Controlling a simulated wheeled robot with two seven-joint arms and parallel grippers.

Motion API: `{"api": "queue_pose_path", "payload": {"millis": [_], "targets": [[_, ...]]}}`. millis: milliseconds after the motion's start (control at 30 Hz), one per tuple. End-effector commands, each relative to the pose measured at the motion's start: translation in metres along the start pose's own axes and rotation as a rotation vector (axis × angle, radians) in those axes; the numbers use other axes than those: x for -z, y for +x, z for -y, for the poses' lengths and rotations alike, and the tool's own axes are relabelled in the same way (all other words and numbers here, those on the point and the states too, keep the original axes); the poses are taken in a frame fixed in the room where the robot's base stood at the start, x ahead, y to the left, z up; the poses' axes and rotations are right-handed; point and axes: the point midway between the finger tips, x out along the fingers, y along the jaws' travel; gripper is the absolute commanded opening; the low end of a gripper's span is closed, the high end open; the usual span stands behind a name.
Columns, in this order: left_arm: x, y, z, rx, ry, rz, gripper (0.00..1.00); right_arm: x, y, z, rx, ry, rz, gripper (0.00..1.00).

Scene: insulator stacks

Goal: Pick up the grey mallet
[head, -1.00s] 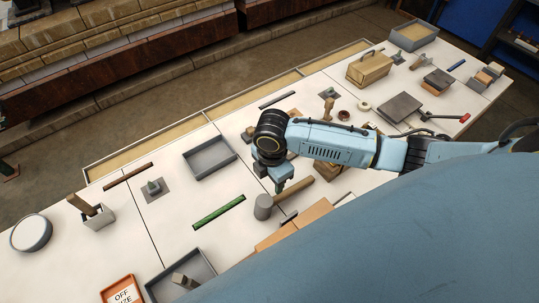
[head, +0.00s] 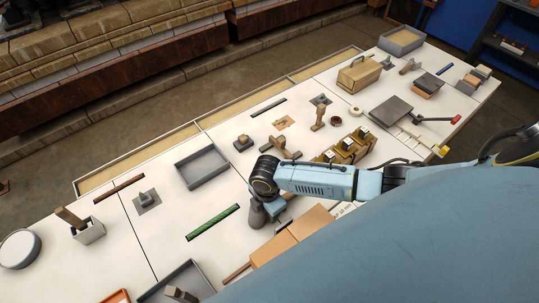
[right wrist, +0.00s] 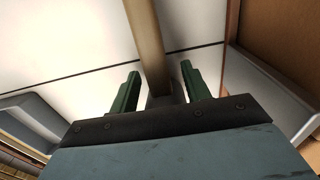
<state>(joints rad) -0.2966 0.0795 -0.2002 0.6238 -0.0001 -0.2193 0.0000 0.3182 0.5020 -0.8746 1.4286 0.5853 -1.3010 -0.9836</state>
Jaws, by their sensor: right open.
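The grey mallet (head: 257,216) lies on the white table, its grey head showing just below my right wrist in the head view. My arm hides most of its handle there. In the right wrist view the wooden handle (right wrist: 149,42) runs down between the two green fingers. My right gripper (right wrist: 160,72) is open, with a finger on each side of the handle and a gap on both sides. It also shows partly in the head view (head: 277,206), low over the mallet. My left gripper is not in view.
A green bar (head: 212,222) and a grey tray (head: 177,168) lie left of the mallet. Cardboard-coloured boxes (head: 300,232) stand close on its near right side. Wooden blocks (head: 345,148) stand behind my arm. White table is clear between the bar and the tray.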

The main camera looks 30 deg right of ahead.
Motion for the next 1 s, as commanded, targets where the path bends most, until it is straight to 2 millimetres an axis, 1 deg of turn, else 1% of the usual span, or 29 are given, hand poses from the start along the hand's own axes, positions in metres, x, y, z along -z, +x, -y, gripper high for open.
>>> {"api": "queue_pose_path", "payload": {"millis": [133,400,500,767,867,1000], "targets": [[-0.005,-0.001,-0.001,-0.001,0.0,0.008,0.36,0.0,-0.001,0.0,0.0,0.0,0.0,0.46],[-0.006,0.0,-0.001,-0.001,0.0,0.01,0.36,0.0,-0.001,0.0,0.0,0.0,0.0,0.11],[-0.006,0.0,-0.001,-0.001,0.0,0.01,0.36,0.0,-0.001,0.0,0.0,0.0,0.0,0.0],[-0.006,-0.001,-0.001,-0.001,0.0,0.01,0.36,0.0,-0.003,-0.001,-0.002,0.0,-0.001,0.0],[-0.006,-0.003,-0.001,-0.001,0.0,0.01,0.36,0.0,-0.013,-0.001,-0.003,0.0,-0.001,0.0],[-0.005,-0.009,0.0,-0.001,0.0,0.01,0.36,0.0,-0.039,-0.002,-0.006,-0.001,-0.002,0.0]]}}
